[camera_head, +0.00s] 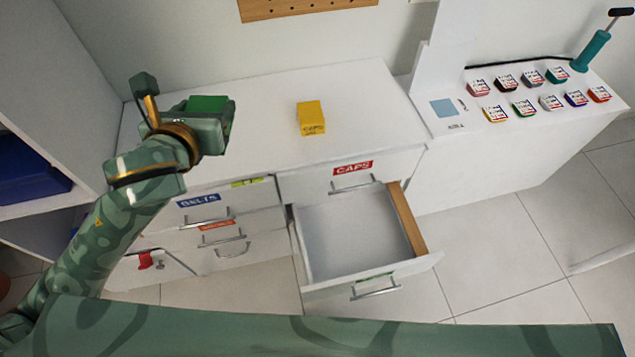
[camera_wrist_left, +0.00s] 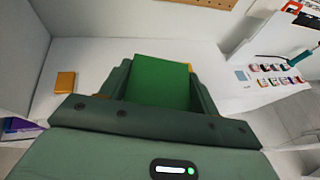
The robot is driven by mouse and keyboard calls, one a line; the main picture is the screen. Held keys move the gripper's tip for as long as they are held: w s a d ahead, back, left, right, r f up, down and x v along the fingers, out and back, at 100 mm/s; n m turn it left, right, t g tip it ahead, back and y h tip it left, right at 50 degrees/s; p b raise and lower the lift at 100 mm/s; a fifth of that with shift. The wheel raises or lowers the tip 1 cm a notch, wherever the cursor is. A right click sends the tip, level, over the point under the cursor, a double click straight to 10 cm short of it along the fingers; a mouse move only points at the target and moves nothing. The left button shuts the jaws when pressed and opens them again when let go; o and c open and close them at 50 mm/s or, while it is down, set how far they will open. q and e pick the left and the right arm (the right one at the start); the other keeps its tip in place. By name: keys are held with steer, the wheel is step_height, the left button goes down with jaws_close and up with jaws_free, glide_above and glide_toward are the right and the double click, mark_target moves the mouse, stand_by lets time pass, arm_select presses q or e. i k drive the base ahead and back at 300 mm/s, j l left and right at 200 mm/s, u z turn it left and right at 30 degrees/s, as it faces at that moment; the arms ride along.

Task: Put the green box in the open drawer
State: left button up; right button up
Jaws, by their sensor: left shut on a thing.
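The green box (camera_head: 207,103) is held up above the left part of the white counter top. In the left wrist view the green box (camera_wrist_left: 160,82) stands between the two fingers. My left gripper (camera_head: 214,111) is shut on it; the gripper's body hides much of the box in the head view. The open drawer (camera_head: 350,232) is pulled out at the lower middle, to the right of and below the gripper. Its visible inside is empty. My right gripper is not in view.
A yellow box (camera_head: 311,117) stands on the counter (camera_head: 260,100). The left wrist view shows an orange-brown box (camera_wrist_left: 65,82) at its left. The closed CAPS drawer (camera_head: 350,178) is above the open one. The BELTS drawer (camera_head: 225,203) is to its left. A side counter with several small labelled items is at right.

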mark_target(356, 242)
steer(key=j+z, duration=0.1)
steer(key=j, duration=0.25)
steer(key=k+j+z, duration=0.1)
steer(key=j, duration=0.25)
steer(key=k+j+z, duration=0.15)
steer(key=j, duration=0.25)
steer(key=k+j+z, duration=0.1)
steer(key=j, duration=0.2)
steer(key=z, duration=1.35)
